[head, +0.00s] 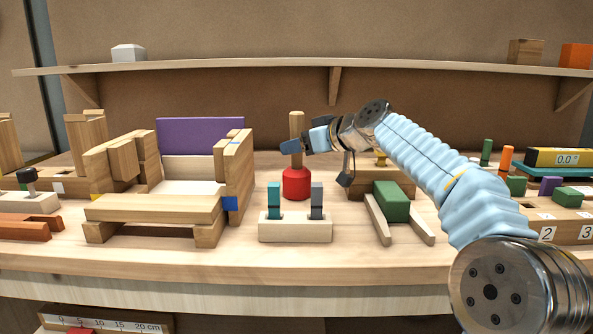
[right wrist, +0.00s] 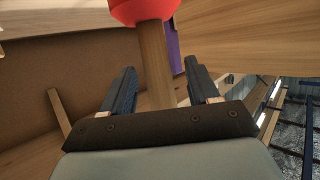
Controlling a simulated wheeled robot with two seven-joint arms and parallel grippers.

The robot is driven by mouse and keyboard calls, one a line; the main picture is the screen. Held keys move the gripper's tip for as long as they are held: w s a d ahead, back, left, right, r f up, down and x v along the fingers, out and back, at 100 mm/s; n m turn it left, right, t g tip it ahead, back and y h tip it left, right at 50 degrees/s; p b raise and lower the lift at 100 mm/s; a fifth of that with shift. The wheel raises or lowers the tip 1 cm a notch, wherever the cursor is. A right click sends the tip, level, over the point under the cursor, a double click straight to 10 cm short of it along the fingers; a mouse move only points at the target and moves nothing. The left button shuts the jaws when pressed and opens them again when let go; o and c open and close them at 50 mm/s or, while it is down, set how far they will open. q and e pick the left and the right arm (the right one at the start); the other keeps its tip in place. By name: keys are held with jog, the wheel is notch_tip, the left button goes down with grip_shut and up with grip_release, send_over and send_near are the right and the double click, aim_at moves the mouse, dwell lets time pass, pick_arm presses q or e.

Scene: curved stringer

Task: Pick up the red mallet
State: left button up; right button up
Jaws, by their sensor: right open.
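The red mallet (head: 296,184) stands upright on the bench in the head view, red head down and wooden handle pointing up. It stands behind a small pale block holding a teal peg and a grey peg. My right gripper (head: 300,144) is at the handle, above the red head. In the right wrist view the mallet's handle (right wrist: 154,62) passes between the two dark fingers of my right gripper (right wrist: 160,85), which are apart with space on both sides. The red head shows at the top edge there. My left gripper is not in view.
The pale peg block (head: 295,230) stands just in front of the mallet. A wooden frame with a purple panel (head: 200,134) stands to the left. A green block (head: 391,201) on wooden rails lies to the right. A shelf (head: 230,66) runs behind.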

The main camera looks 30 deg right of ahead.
jog(key=x, duration=0.3)
jog(key=shift+w+f, duration=0.25)
jog(key=shift+w, duration=0.1)
jog(key=shift+c, duration=0.2)
grip_shut()
